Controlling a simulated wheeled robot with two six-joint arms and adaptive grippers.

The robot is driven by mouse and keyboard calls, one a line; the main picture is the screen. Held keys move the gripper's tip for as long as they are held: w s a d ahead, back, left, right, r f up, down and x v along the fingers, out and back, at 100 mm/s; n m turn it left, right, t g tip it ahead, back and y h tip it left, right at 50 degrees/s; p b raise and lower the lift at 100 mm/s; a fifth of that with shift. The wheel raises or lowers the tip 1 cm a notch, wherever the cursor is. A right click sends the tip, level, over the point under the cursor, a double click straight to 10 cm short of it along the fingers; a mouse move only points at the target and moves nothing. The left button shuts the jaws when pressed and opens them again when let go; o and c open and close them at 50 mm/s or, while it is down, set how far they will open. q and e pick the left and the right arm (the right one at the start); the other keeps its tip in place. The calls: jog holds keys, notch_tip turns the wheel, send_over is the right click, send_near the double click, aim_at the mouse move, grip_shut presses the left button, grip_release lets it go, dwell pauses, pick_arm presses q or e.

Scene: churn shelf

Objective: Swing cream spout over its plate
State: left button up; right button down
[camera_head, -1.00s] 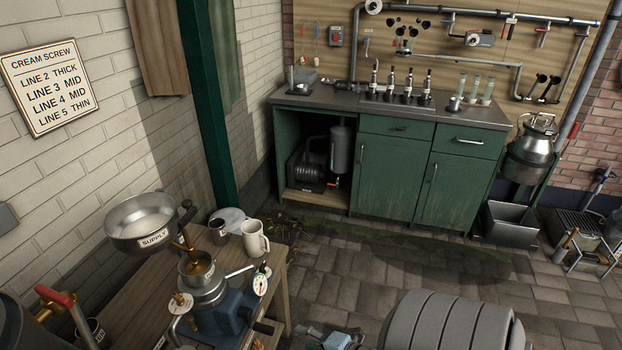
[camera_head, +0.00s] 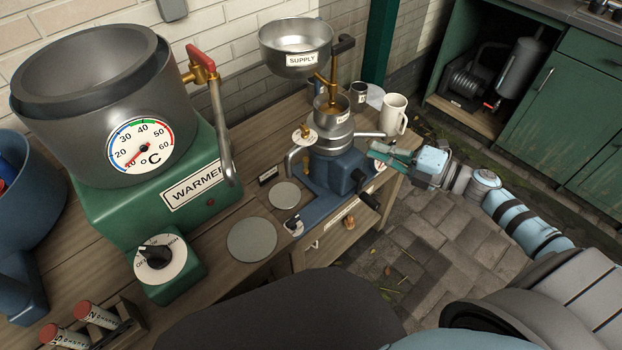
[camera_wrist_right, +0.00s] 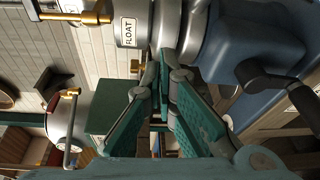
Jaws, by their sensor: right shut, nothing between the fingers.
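The separator has steel bowls (camera_head: 332,135) on a blue base (camera_head: 335,172) at the bench's right end. One steel spout (camera_head: 297,158) curves down on its left side; another spout (camera_head: 368,135) points right. I cannot tell which one is the cream spout. Two flat grey round plates (camera_head: 252,240) (camera_head: 284,195) lie on the bench left of the base. My right gripper (camera_head: 380,152) is shut and empty, just right of the separator, below the right spout. In the right wrist view its green fingers (camera_wrist_right: 164,75) point at the steel bowls (camera_wrist_right: 168,25). My left gripper is out of view.
A supply bowl (camera_head: 296,38) overhangs the separator. A dark crank handle (camera_head: 368,198) sticks out in front of it. A white mug (camera_head: 395,115) stands behind my right gripper. The green warmer (camera_head: 165,185) with its steel pot (camera_head: 95,145) stands at left.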

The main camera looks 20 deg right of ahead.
jog(key=s+a+r+n+g+y+p, duration=0.2)
jog(key=s+a+g+y, duration=0.25)
jog(key=a, duration=0.35)
pick_arm(q)
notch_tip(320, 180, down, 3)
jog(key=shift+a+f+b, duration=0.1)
jog(key=shift+b, duration=1.15)
pick_arm(e)
jog(key=w+d+f+x, duration=0.1)
jog(key=x, duration=1.1)
jog(key=shift+w+g, duration=0.4)
jog(key=shift+g, duration=0.05)
jog(key=shift+a+h, duration=0.15)
jog(key=shift+h, duration=0.1)
